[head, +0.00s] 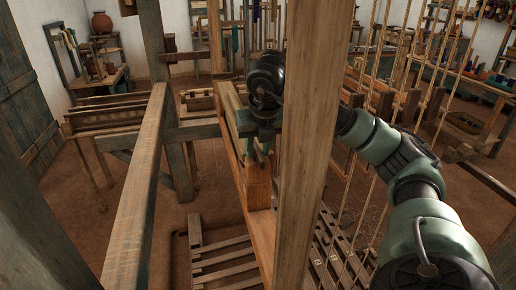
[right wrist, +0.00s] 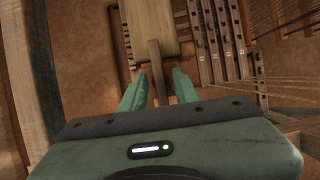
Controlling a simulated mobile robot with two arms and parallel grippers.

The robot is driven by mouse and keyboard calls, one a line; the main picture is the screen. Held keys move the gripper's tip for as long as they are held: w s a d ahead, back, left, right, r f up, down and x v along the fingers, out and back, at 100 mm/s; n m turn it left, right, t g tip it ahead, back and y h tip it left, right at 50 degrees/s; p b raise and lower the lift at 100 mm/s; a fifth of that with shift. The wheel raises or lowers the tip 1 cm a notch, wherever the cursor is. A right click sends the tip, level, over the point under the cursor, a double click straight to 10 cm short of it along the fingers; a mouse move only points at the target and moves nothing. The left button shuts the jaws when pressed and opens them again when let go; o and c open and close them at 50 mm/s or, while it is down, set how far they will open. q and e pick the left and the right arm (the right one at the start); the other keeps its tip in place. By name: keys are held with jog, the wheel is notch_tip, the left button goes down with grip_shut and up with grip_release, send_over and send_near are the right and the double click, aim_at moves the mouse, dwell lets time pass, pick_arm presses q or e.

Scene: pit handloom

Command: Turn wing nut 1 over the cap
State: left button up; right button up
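My right gripper (head: 260,153) is at the near end of a long wooden beam (head: 261,225), just left of an upright post. In the right wrist view its two green fingers (right wrist: 159,76) stand apart. A narrow dark wooden piece (right wrist: 156,62) shows between them, with a visible gap on each side; I cannot tell its depth relative to the fingertips. It meets a paler wooden block (right wrist: 152,20). I cannot make out wing nut 1 or the cap as separate things in either view. My left gripper is not in view.
The upright post (head: 310,130) stands close in front and hides part of my right arm. A long rail (head: 140,190) runs along the left. Cords (head: 370,190) hang at the right, near my forearm. Slatted treadles (head: 225,262) lie below.

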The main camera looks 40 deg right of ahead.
aim_at(261, 157)
jog(key=shift+r, duration=0.1)
jog(key=v, duration=0.6)
jog(key=shift+r+p, duration=0.3)
jog(key=shift+r, duration=0.05)
jog(key=shift+s+a+r, duration=0.2)
jog(key=shift+s+r, duration=0.1)
jog(key=shift+r, duration=0.15)
